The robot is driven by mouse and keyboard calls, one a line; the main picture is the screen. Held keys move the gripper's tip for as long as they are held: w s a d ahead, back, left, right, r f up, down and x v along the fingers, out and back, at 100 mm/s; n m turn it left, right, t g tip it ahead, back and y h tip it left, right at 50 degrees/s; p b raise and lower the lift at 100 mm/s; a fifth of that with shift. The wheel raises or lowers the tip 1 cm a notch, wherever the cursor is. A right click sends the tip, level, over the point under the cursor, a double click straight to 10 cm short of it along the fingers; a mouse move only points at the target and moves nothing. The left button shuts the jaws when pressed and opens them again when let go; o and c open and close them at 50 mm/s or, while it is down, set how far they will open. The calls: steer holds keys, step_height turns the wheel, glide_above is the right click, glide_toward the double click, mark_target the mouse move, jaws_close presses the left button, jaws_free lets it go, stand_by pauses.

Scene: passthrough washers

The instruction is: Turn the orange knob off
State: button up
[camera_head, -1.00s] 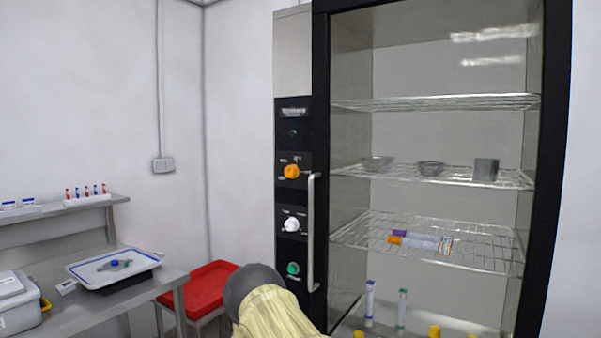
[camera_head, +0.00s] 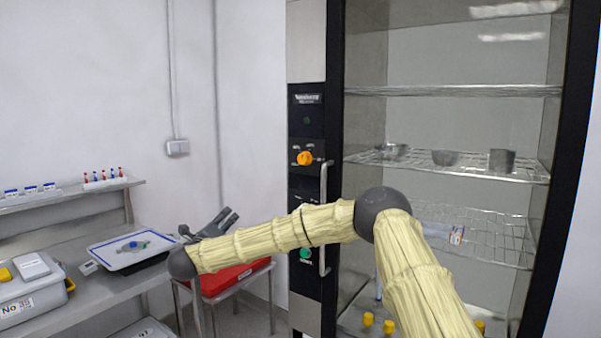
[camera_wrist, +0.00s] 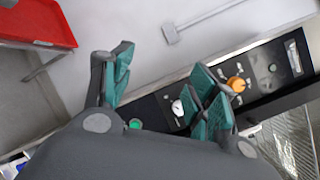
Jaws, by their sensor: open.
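The orange knob (camera_head: 305,158) sits on the black control panel (camera_head: 306,122) of the glass-fronted cabinet, above the height of my gripper in the head view. It also shows in the wrist view (camera_wrist: 237,84), just beyond the right finger. My gripper (camera_head: 224,217) is in front of the wall, left of the panel and apart from it. In the wrist view my gripper (camera_wrist: 160,84) is open and empty, its teal-padded fingers spread wide. The white knob shows in the wrist view (camera_wrist: 177,107), but my arm mostly hides it in the head view. The green button (camera_head: 305,254) is lower.
A vertical door handle (camera_head: 323,215) stands just right of the knobs. A red tray (camera_head: 236,277) on a stand is below my gripper. A bench (camera_head: 95,294) with a white tray (camera_head: 133,249) is at left.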

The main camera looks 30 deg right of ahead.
steer(key=s+d+r+m+g+h, duration=0.2)
steer(key=d+r+m+g+h, duration=0.15)
steer(key=d+r+m, duration=0.55)
steer(key=m+g+p, duration=0.1)
steer(key=m+g, duration=0.3)
steer(key=g, duration=0.1)
glide_toward(301, 159)
steer(key=shift+t+h, duration=0.25)
steer(key=p+x, duration=0.1)
steer(key=x, duration=0.1)
steer(key=p+x, duration=0.1)
steer(key=x, duration=0.2)
steer(key=p+x, duration=0.1)
steer(key=x, duration=0.2)
steer(key=shift+s+d+f+p, duration=0.1)
steer(key=shift+d+f+p, duration=0.15)
steer(key=shift+p, duration=0.1)
steer(key=shift+x, duration=0.75)
steer(key=shift+f, duration=0.1)
steer(key=c, duration=0.9)
steer(key=shift+a, duration=0.1)
steer(key=shift+c, duration=0.5)
